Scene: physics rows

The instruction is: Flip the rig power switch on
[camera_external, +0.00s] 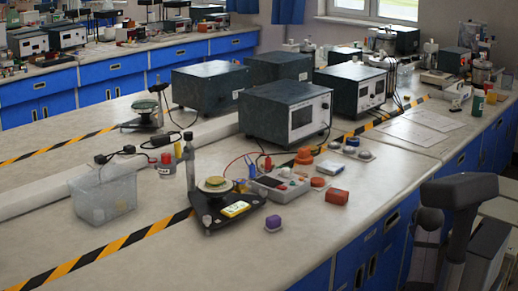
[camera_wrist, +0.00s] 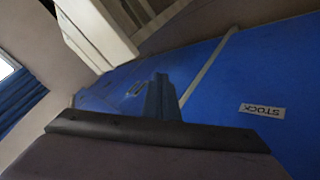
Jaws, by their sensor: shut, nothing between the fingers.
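A rig stands on the bench in the external view, with a black base (camera_external: 236,215), a post and a round plate on top. Beside it lies a small pale control box (camera_external: 292,190) with a dark panel and small red parts. Which part is the power switch, and its position, is too small to tell. My gripper (camera_wrist: 160,80) shows in the wrist view, its fingers together and empty, against a blue cabinet front. It is far from the control box. In the external view my arm is at the lower right, off the bench's front edge; the fingers cannot be made out.
A purple block (camera_external: 274,223), a red block (camera_external: 337,196) and an orange-lidded jar (camera_external: 303,166) stand near the control box. A clear bin (camera_external: 104,195) is at left. Dark instrument boxes (camera_external: 286,113) stand behind. The front right bench top is clear. A STOCK label (camera_wrist: 262,111) is on the cabinet.

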